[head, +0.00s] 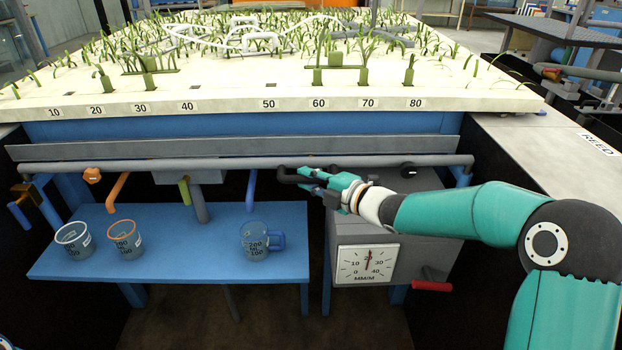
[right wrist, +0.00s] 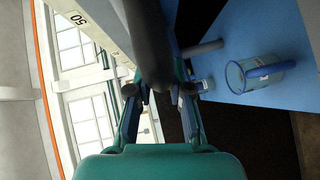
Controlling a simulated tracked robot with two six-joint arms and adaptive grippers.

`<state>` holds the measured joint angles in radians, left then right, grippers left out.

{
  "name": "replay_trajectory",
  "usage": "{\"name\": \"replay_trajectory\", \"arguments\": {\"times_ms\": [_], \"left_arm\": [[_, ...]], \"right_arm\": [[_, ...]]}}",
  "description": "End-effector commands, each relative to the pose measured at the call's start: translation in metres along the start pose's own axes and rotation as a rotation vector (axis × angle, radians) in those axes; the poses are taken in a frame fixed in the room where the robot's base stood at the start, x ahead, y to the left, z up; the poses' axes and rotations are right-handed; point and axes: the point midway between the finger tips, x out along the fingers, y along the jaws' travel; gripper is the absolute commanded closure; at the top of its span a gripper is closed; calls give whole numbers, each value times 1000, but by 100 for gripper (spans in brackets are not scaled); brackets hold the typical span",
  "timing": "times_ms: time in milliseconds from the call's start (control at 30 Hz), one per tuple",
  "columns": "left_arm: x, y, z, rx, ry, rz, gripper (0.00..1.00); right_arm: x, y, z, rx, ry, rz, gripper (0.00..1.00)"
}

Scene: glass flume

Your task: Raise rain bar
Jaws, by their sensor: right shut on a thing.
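My right gripper (head: 306,176) reaches in from the right, below the planted bed's front edge. It is shut on a dark handle (head: 288,175) just in front of the long grey pipe (head: 225,163). In the right wrist view the dark handle (right wrist: 150,40) passes between the two fingers of the gripper (right wrist: 160,88). The handle's far end is partly hidden by the gripper. I cannot tell which part is the rain bar. My left gripper is out of view.
A blue shelf (head: 180,262) holds a white-rimmed beaker (head: 75,240), an orange-rimmed beaker (head: 125,240) and a blue-handled jug (head: 256,240). A grey box with a dial (head: 366,264) and a red handle (head: 432,286) stand below my forearm. The planted bed (head: 235,97) is above.

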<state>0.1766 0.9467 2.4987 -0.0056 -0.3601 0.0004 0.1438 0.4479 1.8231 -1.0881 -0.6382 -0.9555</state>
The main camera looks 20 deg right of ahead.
Motion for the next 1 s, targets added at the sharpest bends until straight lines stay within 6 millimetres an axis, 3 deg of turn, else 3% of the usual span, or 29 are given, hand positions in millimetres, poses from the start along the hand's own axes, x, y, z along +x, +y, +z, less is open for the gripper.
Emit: {"name": "replay_trajectory", "arguments": {"times_ms": [33, 267, 500, 700, 833, 1000], "left_arm": [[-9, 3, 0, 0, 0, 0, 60], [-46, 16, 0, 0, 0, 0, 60], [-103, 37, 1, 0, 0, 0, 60], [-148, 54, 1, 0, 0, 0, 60], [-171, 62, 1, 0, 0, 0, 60], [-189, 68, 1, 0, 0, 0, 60]], "right_arm": [[-2, 17, -1, -3, -1, 10, 100], [-11, 76, -9, -6, -1, 17, 100], [-24, 160, -21, -6, 0, 19, 100], [-33, 219, -30, -5, -1, 18, 100], [-37, 249, -34, -4, -1, 18, 100], [-41, 272, -38, -3, -1, 15, 100]]}}
